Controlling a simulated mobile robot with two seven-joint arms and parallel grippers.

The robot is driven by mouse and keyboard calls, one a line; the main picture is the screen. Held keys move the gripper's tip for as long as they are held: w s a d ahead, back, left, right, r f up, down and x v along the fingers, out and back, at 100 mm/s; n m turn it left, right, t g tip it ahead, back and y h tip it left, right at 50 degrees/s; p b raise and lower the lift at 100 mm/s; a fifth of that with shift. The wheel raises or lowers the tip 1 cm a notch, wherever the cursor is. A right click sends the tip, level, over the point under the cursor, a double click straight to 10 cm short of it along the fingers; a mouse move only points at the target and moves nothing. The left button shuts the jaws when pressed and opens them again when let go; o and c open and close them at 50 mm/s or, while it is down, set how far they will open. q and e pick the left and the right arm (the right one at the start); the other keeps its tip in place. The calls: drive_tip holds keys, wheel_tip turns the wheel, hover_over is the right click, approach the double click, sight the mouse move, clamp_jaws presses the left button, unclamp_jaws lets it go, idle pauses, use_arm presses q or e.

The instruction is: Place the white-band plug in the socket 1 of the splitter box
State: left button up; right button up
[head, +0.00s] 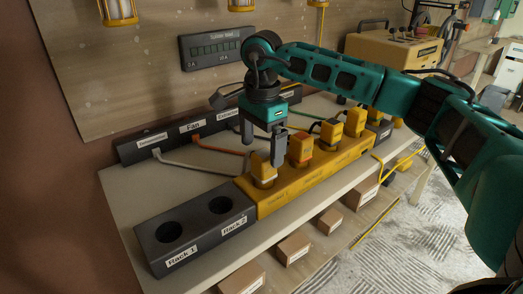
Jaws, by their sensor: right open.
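The nearest plug (263,170) is at the box's left end. Another plug (301,151) stands to its right, and two more (330,133) stand farther along. I cannot make out a white band on any plug, and the socket numbers are too small to read. My right gripper (263,150) points down, open, just above the nearest plug. Its fingers appear at either side of that plug's top; I see no grip on it. My left gripper is out of view.
A black rack block (192,231) with two empty round holes, Rack 1 and Rack 2, adjoins the splitter box's left end. A labelled dark strip (192,127) with cables runs behind. Cardboard boxes (293,247) sit below. The bench (125,187) behind the rack is clear.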

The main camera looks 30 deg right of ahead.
wheel_tip(320, 180, up, 10)
idle(0.3)
drive_tip(key=shift+s+f, duration=0.1)
drive_tip(key=shift+s, duration=0.05)
idle(0.3)
